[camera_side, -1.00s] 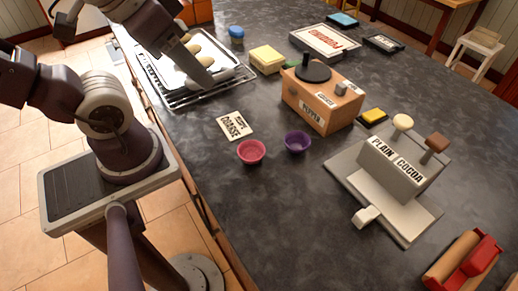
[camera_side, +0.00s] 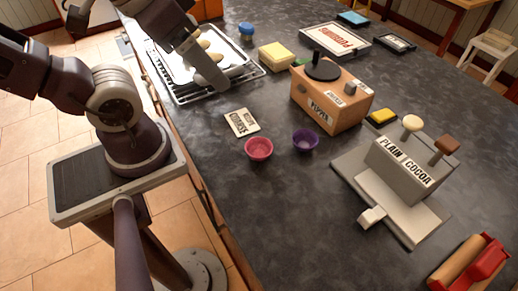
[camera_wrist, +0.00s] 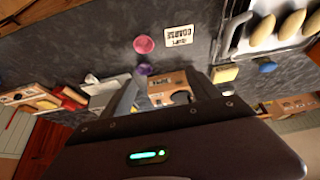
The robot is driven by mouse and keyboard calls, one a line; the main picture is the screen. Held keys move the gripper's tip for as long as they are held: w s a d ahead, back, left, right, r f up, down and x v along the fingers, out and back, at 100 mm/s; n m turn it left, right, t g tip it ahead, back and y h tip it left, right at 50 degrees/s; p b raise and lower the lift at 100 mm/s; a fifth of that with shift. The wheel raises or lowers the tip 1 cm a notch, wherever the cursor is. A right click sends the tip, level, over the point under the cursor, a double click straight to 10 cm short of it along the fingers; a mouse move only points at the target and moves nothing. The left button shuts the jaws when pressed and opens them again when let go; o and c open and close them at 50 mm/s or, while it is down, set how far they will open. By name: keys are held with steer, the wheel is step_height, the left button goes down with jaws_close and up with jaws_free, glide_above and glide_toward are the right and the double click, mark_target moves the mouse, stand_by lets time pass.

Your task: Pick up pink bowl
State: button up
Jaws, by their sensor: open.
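The pink bowl (camera_side: 258,149) stands upright on the dark counter near its left edge. It looks empty in the side view and also shows in the wrist view (camera_wrist: 144,44). My gripper (camera_side: 222,84) is over the right part of the baking tray in the side view, beyond the bowl and clear of it. In the wrist view my gripper (camera_wrist: 163,78) has its fingers spread with nothing between them, and the bowl lies above the fingertips in the picture. The far finger is partly hidden in the side view.
A purple bowl (camera_side: 305,139) stands just right of the pink one, and a lettered card (camera_side: 242,122) lies behind it. A wooden pepper box (camera_side: 332,104), a baking tray (camera_side: 178,92) and a grey plain/cocoa dispenser (camera_side: 408,165) stand around. Counter in front of the bowls is clear.

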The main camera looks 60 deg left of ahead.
steer(key=w+a+f+n+g+h, duration=0.2)
steer(key=w+f+n+g+h, duration=0.25)
steer(key=f+n+g, duration=0.35)
steer(key=n+t+h, duration=0.1)
steer(key=n+h, duration=0.8)
glide_toward(256, 148)
steer(key=d, duration=0.2)
steer(key=s+r, duration=0.1)
steer(key=shift+d, duration=0.4)
steer(key=shift+w+d+f, duration=0.1)
steer(key=shift+d+f, duration=0.05)
steer(key=shift+f, duration=0.05)
steer(key=x, duration=0.6)
steer(key=shift+w+d+f, duration=0.2)
steer(key=shift+d+f, duration=0.1)
steer(key=shift+d, duration=0.05)
steer(key=c, duration=1.4)
